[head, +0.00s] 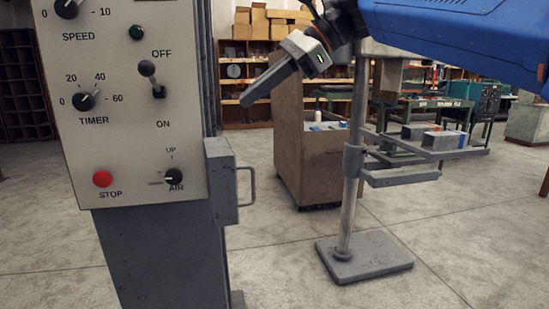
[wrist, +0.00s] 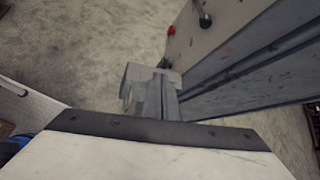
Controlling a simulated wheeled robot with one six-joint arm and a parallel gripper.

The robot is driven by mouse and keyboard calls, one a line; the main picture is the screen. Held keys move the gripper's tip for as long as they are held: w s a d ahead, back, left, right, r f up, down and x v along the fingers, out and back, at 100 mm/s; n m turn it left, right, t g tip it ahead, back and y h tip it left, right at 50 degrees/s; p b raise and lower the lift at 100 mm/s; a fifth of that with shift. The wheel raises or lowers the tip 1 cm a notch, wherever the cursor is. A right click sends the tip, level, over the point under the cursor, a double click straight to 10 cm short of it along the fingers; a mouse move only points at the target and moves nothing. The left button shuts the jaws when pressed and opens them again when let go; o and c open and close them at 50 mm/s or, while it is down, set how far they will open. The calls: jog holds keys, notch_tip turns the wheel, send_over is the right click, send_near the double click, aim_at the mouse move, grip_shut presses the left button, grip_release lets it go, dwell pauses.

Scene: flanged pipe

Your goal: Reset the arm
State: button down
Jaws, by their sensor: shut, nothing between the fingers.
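My gripper (head: 249,98) hangs from the blue arm at the upper middle of the head view. Its dark grey fingers are together, empty, and point down and to the left. The fingertips appear in front of the space just right of the control panel (head: 130,110), touching nothing that I can make out. No flanged pipe can be made out.
A grey box with a handle (head: 220,180) juts from the panel's right side. A stand with a pole (head: 348,210) and a tray is at the right. A brown cabinet (head: 310,150) stands behind it. The floor between panel and stand is clear.

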jog(key=s+d+f+n+t+h, duration=0.1)
jog(key=s+d+f+n+h, duration=0.2)
jog(key=s+d+f, duration=0.3)
jog(key=s+d+f+n+t+h, duration=0.2)
jog(key=s+d+f+n, duration=0.4)
jog(key=d+f, duration=1)
jog(key=s+d+f+n+t+h, duration=0.1)
jog(key=s+d+f+n+h, duration=0.3)
jog(key=d+f, duration=0.7)
notch_tip(320, 180, down, 9)
jog(key=shift+s+d+r+n+t+h, duration=0.1)
jog(key=shift+s+d+n+t+h, duration=0.4)
jog(key=shift+s, duration=0.65)
jog(key=shift+a, duration=0.2)
